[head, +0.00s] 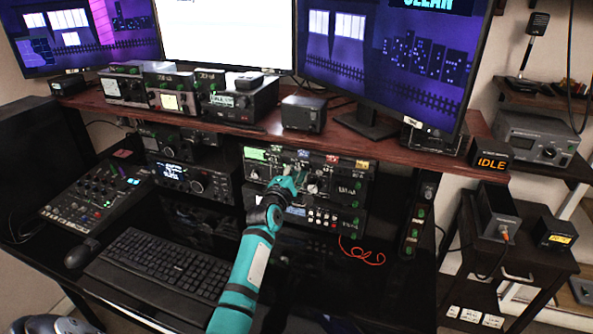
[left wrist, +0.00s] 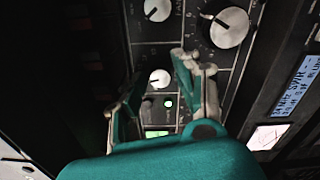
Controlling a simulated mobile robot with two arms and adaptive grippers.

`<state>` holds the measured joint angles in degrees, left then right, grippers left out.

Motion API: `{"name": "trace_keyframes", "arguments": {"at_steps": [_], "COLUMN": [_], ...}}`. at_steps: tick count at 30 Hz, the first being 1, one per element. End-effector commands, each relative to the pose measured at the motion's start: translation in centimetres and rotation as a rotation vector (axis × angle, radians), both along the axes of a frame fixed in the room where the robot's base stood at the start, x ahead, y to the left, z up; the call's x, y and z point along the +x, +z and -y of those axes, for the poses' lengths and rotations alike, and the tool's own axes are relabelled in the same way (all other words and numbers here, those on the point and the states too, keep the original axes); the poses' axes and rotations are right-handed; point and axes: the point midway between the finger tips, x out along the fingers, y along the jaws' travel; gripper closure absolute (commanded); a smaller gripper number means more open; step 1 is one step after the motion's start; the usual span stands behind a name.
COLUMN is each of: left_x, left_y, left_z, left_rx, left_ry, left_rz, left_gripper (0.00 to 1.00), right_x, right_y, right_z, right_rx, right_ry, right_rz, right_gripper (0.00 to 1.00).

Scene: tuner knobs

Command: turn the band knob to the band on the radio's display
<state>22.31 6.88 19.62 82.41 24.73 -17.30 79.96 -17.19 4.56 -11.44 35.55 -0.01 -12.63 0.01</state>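The black radio unit (head: 342,188) sits under the desk shelf, with knobs and small coloured labels on its front. My left gripper (head: 290,182) is in front of its panel and covers part of it. In the left wrist view my left gripper (left wrist: 158,88) is open, its two fingers apart. A small white knob (left wrist: 160,79) shows between the fingertips; contact cannot be told. Larger white knobs (left wrist: 229,27) and (left wrist: 157,9) are beyond. A small lit green display (left wrist: 157,133) is partly hidden by the gripper. I cannot read which knob is the band knob.
Another unit with a lit text screen (left wrist: 296,88) is at the right of the wrist view. A keyboard (head: 160,264), a mixer (head: 97,195) and a red cable (head: 360,254) are nearby. The wooden shelf (head: 232,122) overhangs the radio.

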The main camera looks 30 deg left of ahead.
Motion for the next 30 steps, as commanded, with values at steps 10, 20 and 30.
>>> {"name": "trace_keyframes", "arguments": {"at_steps": [10, 20, 30], "left_x": [-0.03, -0.04, -0.05], "left_y": [-0.04, -0.04, -0.05], "left_z": [0.03, 0.04, 0.07], "left_rx": [0.000, 0.021, 0.205], "left_ry": [0.000, -0.001, -0.002], "left_rz": [-0.001, -0.007, -0.054], "left_gripper": [0.97, 1.00, 1.00], "right_x": [0.01, -0.01, -0.02], "right_y": [0.00, 0.12, 0.95], "right_z": [-0.02, -0.02, -0.02], "right_rx": [0.000, 0.000, 0.000], "right_ry": [0.000, 0.000, 0.000], "right_rz": [0.000, 0.001, 0.000], "right_gripper": [0.60, 0.60, 0.60]}}
